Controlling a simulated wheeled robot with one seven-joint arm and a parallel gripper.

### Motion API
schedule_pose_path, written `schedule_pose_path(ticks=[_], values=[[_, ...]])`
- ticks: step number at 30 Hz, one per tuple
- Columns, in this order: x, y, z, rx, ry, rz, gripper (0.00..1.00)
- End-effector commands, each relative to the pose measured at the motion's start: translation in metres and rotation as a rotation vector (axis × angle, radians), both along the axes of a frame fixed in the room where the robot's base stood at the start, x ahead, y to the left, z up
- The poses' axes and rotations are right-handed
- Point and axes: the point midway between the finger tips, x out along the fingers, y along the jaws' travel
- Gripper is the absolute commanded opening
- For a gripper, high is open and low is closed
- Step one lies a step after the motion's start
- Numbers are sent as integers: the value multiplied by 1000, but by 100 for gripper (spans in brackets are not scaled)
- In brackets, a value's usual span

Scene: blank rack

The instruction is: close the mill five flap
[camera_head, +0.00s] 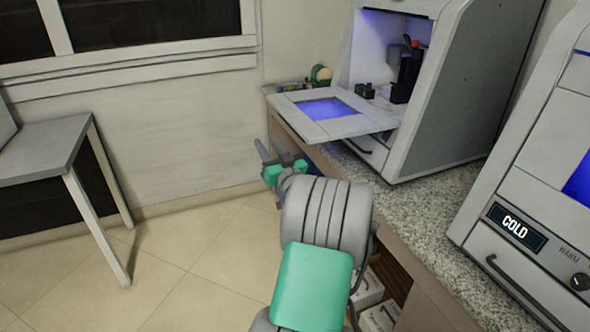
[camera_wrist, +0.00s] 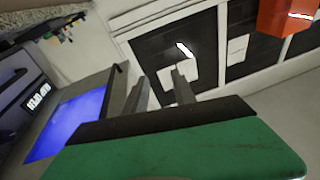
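The mill (camera_head: 452,90) is a pale grey machine on the counter. Its flap (camera_head: 293,112), a pale panel with a blue window, hangs open, folded out nearly flat toward the left. In the wrist view a grey panel with a blue window, apparently the flap (camera_wrist: 97,84), lies at the left. My gripper (camera_head: 268,149) is below and left of the flap, over the floor side of the counter edge. In the wrist view my gripper (camera_wrist: 160,82) shows two grey fingers spread apart with nothing between them. I see no contact with the flap.
A second machine marked COLD (camera_head: 512,225) stands at the right on the speckled counter (camera_head: 400,205). Dark parts (camera_head: 406,75) sit inside the open mill. A grey table (camera_head: 45,148) stands at the left. The tiled floor between is clear.

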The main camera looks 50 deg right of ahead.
Motion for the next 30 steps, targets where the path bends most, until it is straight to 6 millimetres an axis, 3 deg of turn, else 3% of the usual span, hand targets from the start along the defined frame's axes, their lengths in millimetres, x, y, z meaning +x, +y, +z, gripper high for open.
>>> schedule_pose_path(ticks=[1, 3, 6, 18, 28, 30], values=[[-28, -29, -30, 4, -57, -73, 32], [-54, -52, -34, 4, -116, -140, 32], [-73, -62, -19, 27, -184, -168, 32], [-24, -97, 11, 32, -191, -166, 32], [-16, -103, 12, 33, -190, -168, 32], [-16, -103, 12, 33, -190, -168, 28]])
